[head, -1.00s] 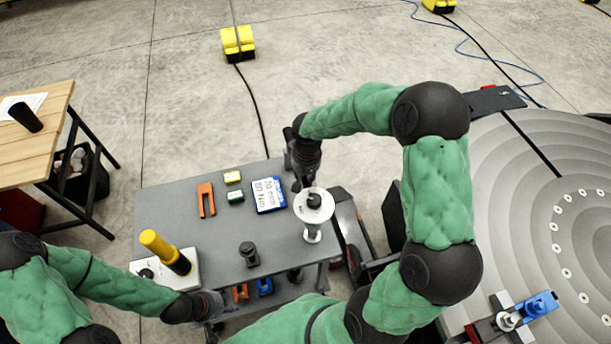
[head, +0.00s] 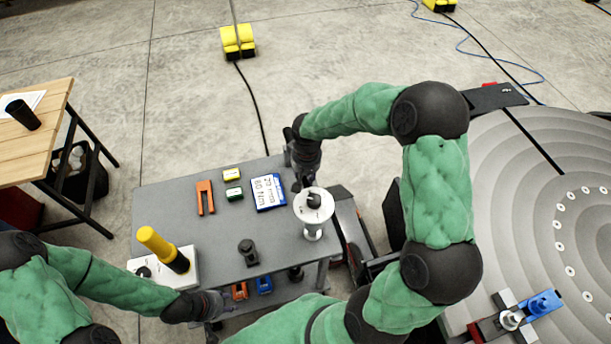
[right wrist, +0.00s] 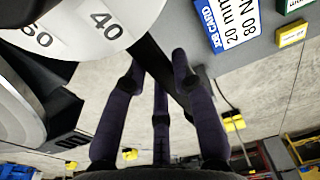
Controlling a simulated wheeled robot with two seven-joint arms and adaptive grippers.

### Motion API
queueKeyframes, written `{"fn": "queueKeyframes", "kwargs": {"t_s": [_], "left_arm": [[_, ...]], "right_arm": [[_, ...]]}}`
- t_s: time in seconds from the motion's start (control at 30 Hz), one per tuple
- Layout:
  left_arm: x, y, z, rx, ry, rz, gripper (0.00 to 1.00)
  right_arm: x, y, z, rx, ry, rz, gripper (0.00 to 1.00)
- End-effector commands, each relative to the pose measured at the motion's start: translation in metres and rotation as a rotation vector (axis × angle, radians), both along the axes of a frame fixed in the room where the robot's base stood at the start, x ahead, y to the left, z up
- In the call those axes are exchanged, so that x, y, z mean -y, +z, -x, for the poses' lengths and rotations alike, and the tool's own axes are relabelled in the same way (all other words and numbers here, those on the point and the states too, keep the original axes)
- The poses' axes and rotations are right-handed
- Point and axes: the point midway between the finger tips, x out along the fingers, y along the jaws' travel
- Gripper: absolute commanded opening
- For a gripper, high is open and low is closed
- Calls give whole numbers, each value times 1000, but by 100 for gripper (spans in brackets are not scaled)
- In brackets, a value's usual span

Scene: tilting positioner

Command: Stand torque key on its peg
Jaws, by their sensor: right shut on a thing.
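A tool with a yellow handle and black collar (head: 163,250), which looks like the torque key, stands tilted at a white block (head: 190,282) on the grey table's left. A black round part (head: 144,272) shows on the block beside it. My right gripper (head: 302,184) is at the table's right, next to a white dial (head: 313,206) on a white post. In the right wrist view its fingers (right wrist: 158,85) are shut on a black bar (right wrist: 160,65) by the dial (right wrist: 75,25), marked 40. My left gripper (head: 215,304) is low at the table's front edge; its fingers are unclear.
The grey table (head: 165,210) also holds an orange fork-shaped part (head: 205,197), yellow (head: 231,174) and green (head: 235,193) blocks, a job card (head: 268,192) and a black upright part (head: 248,252). A large round plate (head: 540,190) stands right.

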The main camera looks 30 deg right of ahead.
Motion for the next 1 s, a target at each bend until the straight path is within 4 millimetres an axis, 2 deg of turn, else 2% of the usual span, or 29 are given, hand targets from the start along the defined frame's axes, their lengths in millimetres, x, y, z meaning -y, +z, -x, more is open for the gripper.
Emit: {"fn": "queueKeyframes", "kwargs": {"t_s": [1.0], "left_arm": [[0,-27,0,0,0,0,40]], "right_arm": [[1,-30,-1,4,-1,1,0]]}}
